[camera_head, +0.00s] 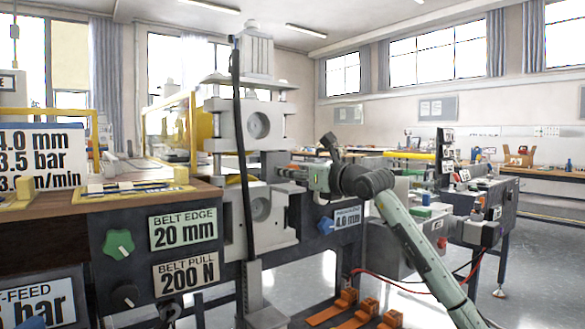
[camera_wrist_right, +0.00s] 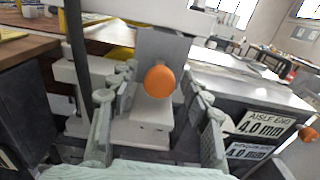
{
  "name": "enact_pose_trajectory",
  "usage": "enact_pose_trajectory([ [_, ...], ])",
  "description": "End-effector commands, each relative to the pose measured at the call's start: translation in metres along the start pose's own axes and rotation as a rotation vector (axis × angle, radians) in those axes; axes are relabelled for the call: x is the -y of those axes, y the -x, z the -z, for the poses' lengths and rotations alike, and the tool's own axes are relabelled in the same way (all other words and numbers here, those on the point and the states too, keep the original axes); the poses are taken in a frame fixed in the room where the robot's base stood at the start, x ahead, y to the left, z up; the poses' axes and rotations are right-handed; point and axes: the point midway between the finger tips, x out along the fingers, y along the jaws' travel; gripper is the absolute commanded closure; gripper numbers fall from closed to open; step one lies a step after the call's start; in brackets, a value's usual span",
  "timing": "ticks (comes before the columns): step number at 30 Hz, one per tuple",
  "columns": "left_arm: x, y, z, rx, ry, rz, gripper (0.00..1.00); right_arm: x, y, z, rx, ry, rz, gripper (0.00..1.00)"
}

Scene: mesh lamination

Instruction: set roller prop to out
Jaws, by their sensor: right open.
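An orange round knob (camera_wrist_right: 160,81), which may be the roller prop's handle, stands in front of a grey plate (camera_wrist_right: 150,47) in the right wrist view. I cannot tell from these frames whether the prop is in or out. My right gripper (camera_wrist_right: 157,90) is open, with one finger on each side of the knob and no clear contact. In the head view my right gripper (camera_head: 296,174) reaches leftward to the grey roller stand (camera_head: 262,215), and the knob is hard to make out there. My left gripper is out of view.
A dark panel with a green knob (camera_head: 118,244) and "BELT EDGE" (camera_head: 183,229) and "BELT PULL" (camera_head: 186,272) signs is at the left. A black upright bar (camera_head: 241,150) stands before the rollers. Orange pedals (camera_head: 333,308) are on the floor below. Open floor lies right.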

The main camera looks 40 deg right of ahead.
Motion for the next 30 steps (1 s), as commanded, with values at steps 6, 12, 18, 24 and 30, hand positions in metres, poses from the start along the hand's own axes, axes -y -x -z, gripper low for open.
enact_pose_trajectory([
  [6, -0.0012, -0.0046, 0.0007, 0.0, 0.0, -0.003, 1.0, -0.0004, -0.0053, 0.0003, 0.001, 0.001, 0.0, 0.52],
  [12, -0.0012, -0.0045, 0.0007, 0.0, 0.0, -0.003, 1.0, -0.0004, -0.0051, 0.0006, 0.0, 0.0, -0.001, 0.6],
  [18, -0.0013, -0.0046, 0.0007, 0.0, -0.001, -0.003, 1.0, -0.0005, -0.005, 0.0007, 0.0, 0.0, -0.001, 0.85],
  [24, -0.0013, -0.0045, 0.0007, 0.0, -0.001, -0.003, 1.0, -0.0006, -0.005, 0.0007, 0.0, 0.0, -0.001, 1.0],
  [30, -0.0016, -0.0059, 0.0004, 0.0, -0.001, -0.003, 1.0, -0.0006, -0.0045, 0.0014, 0.0, 0.0, -0.001, 1.0],
])
